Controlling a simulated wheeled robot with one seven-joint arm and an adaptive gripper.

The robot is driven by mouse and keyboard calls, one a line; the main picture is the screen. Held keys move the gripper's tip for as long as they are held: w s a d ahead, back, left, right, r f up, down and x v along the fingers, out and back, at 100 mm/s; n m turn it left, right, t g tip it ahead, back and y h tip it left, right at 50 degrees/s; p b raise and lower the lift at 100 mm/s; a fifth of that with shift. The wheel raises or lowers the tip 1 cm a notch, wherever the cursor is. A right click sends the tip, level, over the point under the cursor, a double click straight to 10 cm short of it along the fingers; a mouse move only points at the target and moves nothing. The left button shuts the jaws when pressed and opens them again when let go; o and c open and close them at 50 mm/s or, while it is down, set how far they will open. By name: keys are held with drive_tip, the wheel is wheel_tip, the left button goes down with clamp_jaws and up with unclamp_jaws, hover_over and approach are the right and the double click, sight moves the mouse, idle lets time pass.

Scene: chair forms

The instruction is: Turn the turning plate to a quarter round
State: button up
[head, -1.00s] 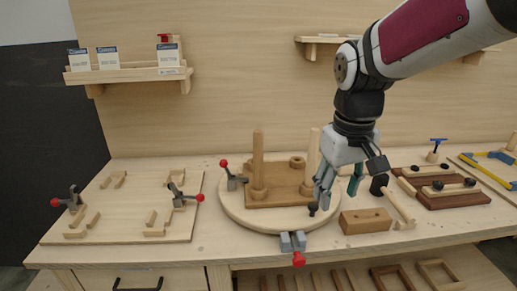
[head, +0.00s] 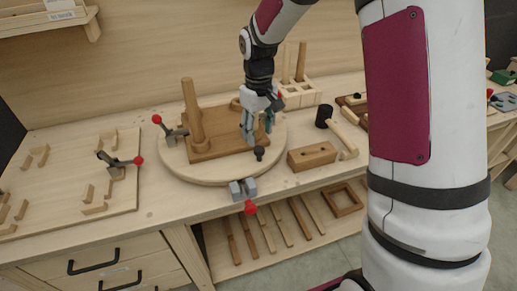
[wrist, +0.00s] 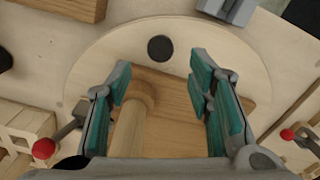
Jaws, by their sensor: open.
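The turning plate (head: 185,172) is a round pale wooden disc on the bench, also seen in the wrist view (wrist: 95,60). A brown board (head: 215,146) lies on it with an upright dowel post (head: 192,110). A black knob (head: 259,154) stands near the plate's front right edge; in the wrist view this knob (wrist: 161,48) is just beyond my fingertips. My gripper (head: 258,134) is open over the plate's right side, pointing down. In the wrist view my gripper (wrist: 160,72) has a post (wrist: 128,125) between its fingers, nearer the left one; contact cannot be told.
A red-knobbed clamp (head: 172,132) stands at the plate's left edge. A grey block with a red knob (head: 243,188) sits at the bench's front edge. A wooden block (head: 312,157) and a mallet (head: 338,132) lie to the right. A board with a clamp (head: 110,185) lies left.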

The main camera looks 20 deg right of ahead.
sight(258, 148)
wheel_tip(258, 148, down, 8)
drive_tip(key=shift+r+p, duration=0.1)
drive_tip(key=shift+p, duration=0.2)
clamp_jaws()
